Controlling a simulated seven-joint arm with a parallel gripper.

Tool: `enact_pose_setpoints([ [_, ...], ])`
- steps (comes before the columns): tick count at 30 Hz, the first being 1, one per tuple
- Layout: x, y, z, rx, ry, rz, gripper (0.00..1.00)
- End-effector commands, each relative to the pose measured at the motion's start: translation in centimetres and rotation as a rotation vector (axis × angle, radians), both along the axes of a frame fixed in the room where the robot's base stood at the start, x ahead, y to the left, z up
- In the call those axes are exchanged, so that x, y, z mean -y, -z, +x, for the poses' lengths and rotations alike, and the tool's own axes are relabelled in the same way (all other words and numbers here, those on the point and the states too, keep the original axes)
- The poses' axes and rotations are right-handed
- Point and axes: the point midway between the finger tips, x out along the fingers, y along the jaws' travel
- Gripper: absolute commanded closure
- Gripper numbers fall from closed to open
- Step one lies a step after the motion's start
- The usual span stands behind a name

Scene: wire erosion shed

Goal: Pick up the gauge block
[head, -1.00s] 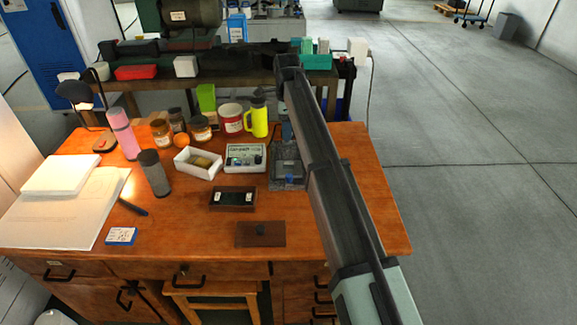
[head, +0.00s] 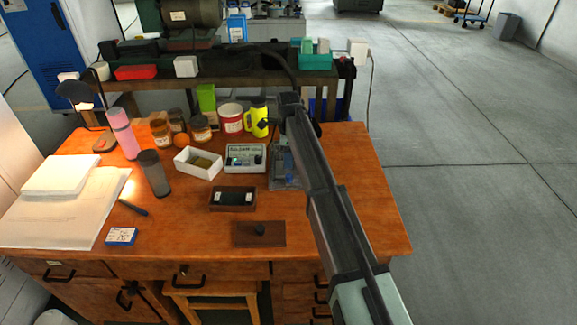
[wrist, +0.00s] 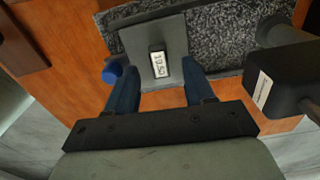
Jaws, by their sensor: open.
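The gauge block (wrist: 157,62) is a small dark-edged block with a pale, numbered top face. In the wrist view it sits on a flat grey plate (wrist: 155,30) over a speckled granite base (wrist: 230,32). My gripper (wrist: 160,72) is open, with one blue finger to the left of the block and one to the right. The block lies between the fingertip lines, with a gap visible on each side. I cannot tell the fingers' height above the plate. In the head view my arm hides most of this spot and I cannot make out the block.
A black labelled housing (wrist: 285,78) stands close to the right of my gripper, and a blue knob (wrist: 112,72) close to the left.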

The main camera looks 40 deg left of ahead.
Motion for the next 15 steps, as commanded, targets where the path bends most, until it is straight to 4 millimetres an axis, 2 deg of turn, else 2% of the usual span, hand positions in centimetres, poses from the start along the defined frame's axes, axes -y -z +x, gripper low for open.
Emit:
enact_pose_setpoints([
  [3, 0.1, 1.6, 0.0, 0.0, 0.0, 0.0, 0.47],
  [6, 0.1, 2.3, 0.0, 0.0, 0.0, 0.0, 0.47],
  [12, 0.0, 2.4, 0.0, 0.001, 0.0, 0.001, 0.47],
  [15, 0.0, 2.4, 0.0, 0.001, 0.0, 0.001, 0.54],
])
